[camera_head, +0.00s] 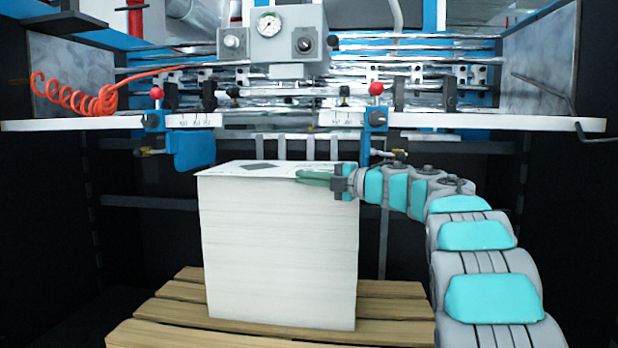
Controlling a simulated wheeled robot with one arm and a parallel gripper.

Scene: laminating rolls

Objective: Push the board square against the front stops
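A tall white stack of boards (280,250) stands upright on a wooden pallet (170,310) in the middle of the view. Its top board (235,170) is white with a dark diamond-like mark near its middle. My gripper (312,178) is at the right side of the stack's top, with its greenish fingers reaching over the top board. I cannot tell whether the fingers touch the board or are open. Behind the stack, several upright light-grey bars (283,147) hang below the machine's white rail; they may be the front stops. The gap between them and the board is unclear.
A white rail (470,121) with red-knobbed posts crosses behind the stack. A blue plate (194,147) hangs at the stack's upper left. A gauge box (285,32) and rollers are above. An orange coiled hose (75,98) hangs at left. Dark space flanks the stack.

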